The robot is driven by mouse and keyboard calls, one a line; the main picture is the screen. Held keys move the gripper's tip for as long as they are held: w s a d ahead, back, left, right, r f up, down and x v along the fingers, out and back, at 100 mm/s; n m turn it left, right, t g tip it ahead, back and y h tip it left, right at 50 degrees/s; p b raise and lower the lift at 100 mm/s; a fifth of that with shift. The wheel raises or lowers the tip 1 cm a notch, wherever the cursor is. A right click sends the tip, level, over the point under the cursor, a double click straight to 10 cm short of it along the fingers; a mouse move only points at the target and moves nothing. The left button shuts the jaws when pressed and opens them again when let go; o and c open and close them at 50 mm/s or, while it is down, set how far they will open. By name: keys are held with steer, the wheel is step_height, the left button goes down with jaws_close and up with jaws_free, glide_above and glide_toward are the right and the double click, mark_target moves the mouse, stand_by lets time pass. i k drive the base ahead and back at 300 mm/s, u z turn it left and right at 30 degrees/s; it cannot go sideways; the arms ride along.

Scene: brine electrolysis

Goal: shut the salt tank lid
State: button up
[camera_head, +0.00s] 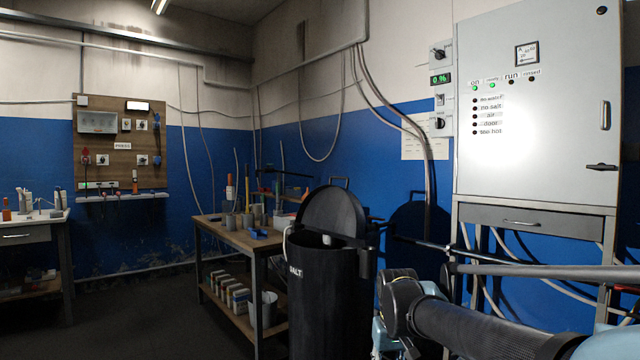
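The salt tank (325,295) is a tall black round bin with a white SALT label, standing on the floor at the lower middle. Its black round lid (334,208) stands raised and steeply tilted above the rim, so the tank is open. A thin handle loop (340,181) shows above the lid's top edge. What is inside the tank is hidden. My arm reaches in from the lower right, with a dark grey joint just right of the tank. I cannot make out my gripper's fingers in this view.
A wooden workbench (237,236) with cups and tools stands left of the tank, with several containers on its lower shelf. A large light-grey control cabinet (540,110) is at the right. Dark floor (150,315) lies clear at the lower left.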

mark_target(329, 207)
steer(key=u, duration=0.05)
steer(key=i, duration=1)
